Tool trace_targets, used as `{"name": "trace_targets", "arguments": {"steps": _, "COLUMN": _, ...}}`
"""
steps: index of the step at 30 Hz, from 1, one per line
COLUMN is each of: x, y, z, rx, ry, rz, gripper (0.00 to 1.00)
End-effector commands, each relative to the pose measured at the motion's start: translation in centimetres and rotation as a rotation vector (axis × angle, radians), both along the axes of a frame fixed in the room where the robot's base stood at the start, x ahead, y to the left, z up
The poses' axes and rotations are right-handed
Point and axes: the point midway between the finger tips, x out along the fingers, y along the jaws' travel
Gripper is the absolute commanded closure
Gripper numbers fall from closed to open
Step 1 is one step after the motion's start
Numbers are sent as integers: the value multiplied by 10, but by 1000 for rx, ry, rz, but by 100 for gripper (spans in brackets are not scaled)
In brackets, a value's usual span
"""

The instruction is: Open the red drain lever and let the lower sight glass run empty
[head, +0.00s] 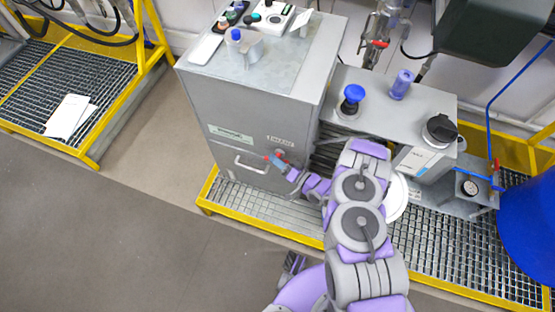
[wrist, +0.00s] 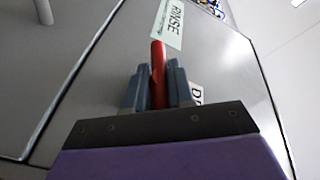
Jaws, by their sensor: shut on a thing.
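The red drain lever (wrist: 158,66) is a slim red bar standing up between the fingers of my gripper (wrist: 156,88) in the wrist view. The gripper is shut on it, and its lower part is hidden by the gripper. In the head view, my gripper (head: 276,160) is at the front face of the grey cabinet, just below the DRAIN label (head: 280,142). Only small bits of red show there. I cannot make out the lower sight glass.
The grey cabinet (head: 250,105) has a handle (head: 251,164) low on its front. A yellow-edged grating (head: 240,208) runs below. Another red handle (head: 378,43) is on the pipe behind. A blue drum (head: 530,225) stands at right. The floor at left is clear.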

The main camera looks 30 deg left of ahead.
Motion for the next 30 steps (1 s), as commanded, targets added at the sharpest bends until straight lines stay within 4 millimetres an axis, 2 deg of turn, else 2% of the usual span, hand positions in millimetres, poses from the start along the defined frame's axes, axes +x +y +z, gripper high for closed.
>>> {"name": "trace_targets", "arguments": {"steps": 20, "x": 0, "y": 0, "z": 0, "rx": -35, "ry": -4, "rz": 1, "gripper": 100}}
{"name": "trace_targets", "arguments": {"steps": 30, "x": -1, "y": 0, "z": 5, "rx": -188, "ry": -18, "rz": 2, "gripper": 100}}
